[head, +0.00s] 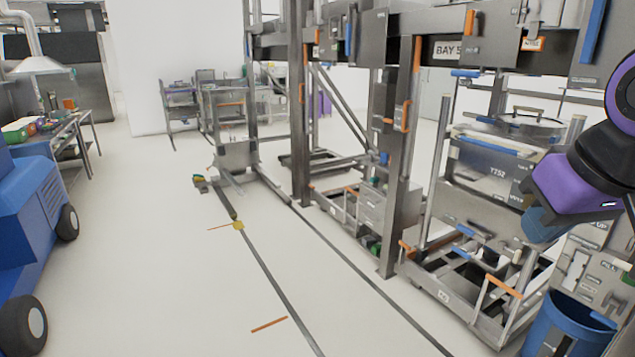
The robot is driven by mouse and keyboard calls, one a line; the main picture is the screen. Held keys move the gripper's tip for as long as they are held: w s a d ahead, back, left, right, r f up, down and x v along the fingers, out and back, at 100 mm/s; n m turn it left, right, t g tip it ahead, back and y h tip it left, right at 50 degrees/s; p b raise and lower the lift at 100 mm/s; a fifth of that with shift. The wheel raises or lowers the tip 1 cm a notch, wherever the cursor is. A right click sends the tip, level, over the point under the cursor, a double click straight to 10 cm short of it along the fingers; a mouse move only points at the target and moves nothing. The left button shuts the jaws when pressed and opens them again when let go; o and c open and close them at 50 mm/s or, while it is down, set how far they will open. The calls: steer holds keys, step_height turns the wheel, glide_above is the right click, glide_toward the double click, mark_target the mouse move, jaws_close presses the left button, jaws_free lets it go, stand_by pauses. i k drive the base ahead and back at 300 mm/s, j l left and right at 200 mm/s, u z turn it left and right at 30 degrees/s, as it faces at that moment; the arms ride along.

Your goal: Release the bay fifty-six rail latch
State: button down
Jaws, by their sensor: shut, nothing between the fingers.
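A sign reading "BAY 5" (448,50) is on the dark upper beam right of centre; its last digit is hidden behind a post. Below it stands a metal bay frame with a clear-sided bin (490,165) marked "7752" or similar. Orange handles show on the post (403,122) and on the low rail frame (503,287). I cannot tell which part is the bay fifty-six rail latch. My purple and black arm (580,180) enters from the right edge, in front of the bay. My gripper's fingers are not visible.
A blue tub (568,325) stands at the lower right, by a labelled panel. A blue wheeled machine (30,220) is at the left. Dark floor rails (270,275) run through the middle. The white floor between is mostly clear. A workbench (65,130) stands back left.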

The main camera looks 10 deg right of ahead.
mark_target(471, 15)
steer(key=i, duration=3.25)
steer(key=z, duration=0.55)
